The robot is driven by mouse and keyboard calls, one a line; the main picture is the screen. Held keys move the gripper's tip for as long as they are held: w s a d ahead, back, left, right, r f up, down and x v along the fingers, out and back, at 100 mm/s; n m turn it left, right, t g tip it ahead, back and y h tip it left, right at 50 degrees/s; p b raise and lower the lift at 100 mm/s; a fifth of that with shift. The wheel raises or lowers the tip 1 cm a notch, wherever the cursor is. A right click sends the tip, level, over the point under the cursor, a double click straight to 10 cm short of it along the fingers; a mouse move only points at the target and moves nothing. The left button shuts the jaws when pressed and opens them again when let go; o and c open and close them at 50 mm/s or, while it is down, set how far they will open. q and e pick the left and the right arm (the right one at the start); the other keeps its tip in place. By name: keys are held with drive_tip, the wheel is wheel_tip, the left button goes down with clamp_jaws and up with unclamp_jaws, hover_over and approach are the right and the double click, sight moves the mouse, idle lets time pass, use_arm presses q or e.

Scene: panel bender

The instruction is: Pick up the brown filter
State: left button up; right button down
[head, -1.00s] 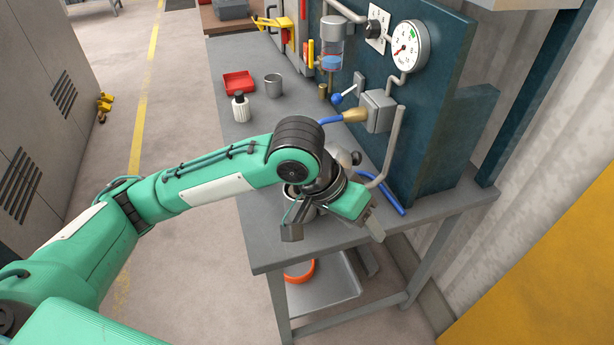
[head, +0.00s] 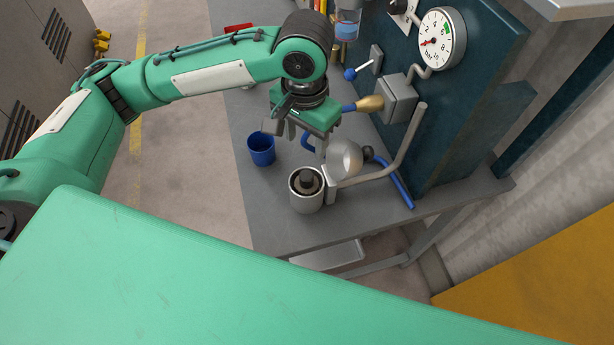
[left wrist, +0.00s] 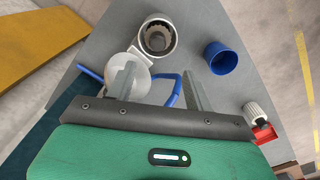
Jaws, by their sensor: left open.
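The brown filter (head: 308,184) appears to be the dark brownish piece seated inside an open silver housing (head: 305,202). The housing stands at the near end of the bench, next to a bracket. In the left wrist view the dark ribbed piece (left wrist: 157,36) shows inside the housing, ahead of my fingers. My left gripper (head: 297,138) is open and empty, above the bench and behind the housing in the head view. In the left wrist view its fingers (left wrist: 159,73) point toward the housing without touching it. My right gripper is not in view.
A blue cup (head: 261,150) stands left of the housing. The panel with a gauge (head: 441,39) rises at the right. The near bench top (head: 275,215) is clear.

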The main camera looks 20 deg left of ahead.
use_arm(q)
hover_over(306, 175)
drive_tip(key=f, duration=0.6)
drive_tip(key=shift+w+a+f, duration=0.1)
drive_tip(key=shift+w, duration=0.1)
drive_tip(key=f, duration=0.1)
drive_tip(key=f+p, duration=0.2)
drive_tip(key=f, duration=0.1)
drive_tip(key=shift+s+f, duration=0.1)
drive_tip(key=shift+s, duration=0.15)
drive_tip(key=shift+f, duration=0.55)
clamp_jaws()
